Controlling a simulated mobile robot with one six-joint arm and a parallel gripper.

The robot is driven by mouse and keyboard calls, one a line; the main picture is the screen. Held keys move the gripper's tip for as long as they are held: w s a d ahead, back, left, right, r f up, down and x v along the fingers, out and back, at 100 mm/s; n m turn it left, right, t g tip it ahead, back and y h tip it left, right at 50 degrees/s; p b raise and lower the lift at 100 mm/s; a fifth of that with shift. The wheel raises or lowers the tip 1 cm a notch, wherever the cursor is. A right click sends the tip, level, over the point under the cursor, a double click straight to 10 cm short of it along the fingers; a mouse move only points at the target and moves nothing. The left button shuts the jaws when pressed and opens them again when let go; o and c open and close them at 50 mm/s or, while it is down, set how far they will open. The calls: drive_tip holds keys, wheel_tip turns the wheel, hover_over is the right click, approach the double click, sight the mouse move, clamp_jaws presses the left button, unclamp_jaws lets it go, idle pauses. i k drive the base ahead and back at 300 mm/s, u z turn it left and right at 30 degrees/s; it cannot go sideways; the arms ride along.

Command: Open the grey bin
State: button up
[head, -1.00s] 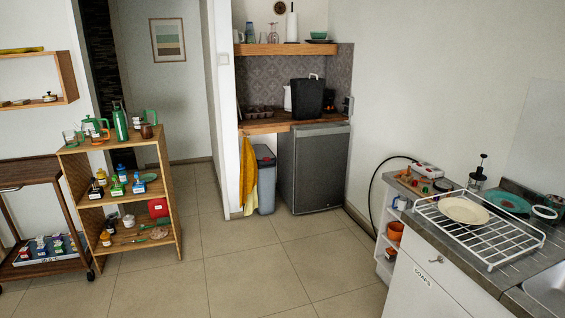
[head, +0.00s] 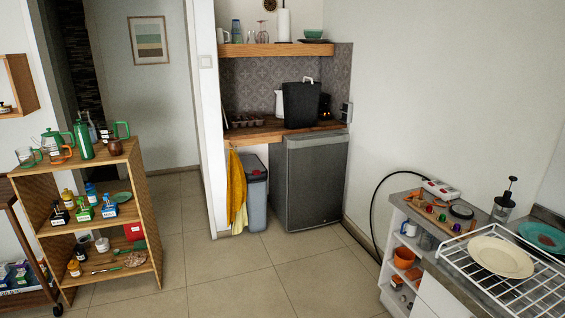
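The grey bin (head: 256,198) stands on the floor in the nook, under the wooden counter, left of the dark fridge. It is a tall grey body with a darker lid (head: 254,169), and the lid looks shut. A yellow cloth (head: 237,188) hangs in front of its left side and hides part of it. The bin is some way ahead of me across the tiled floor. My gripper is not in view.
The dark fridge (head: 312,182) stands right of the bin. A wooden shelf unit (head: 146,200) with bottles and jugs is at the left. A counter (head: 408,207) with a dish rack (head: 540,292) is at the right. The tiled floor (head: 235,268) between them is clear.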

sight(256, 203)
drive_tip(key=u, duration=0.15)
drive_tip(key=i, duration=1.65)
drive_tip(key=u, duration=0.65)
drive_tip(key=i, duration=0.75)
drive_tip(key=u, duration=0.7)
drive_tip(key=i, duration=1)
drive_tip(key=u, duration=0.4)
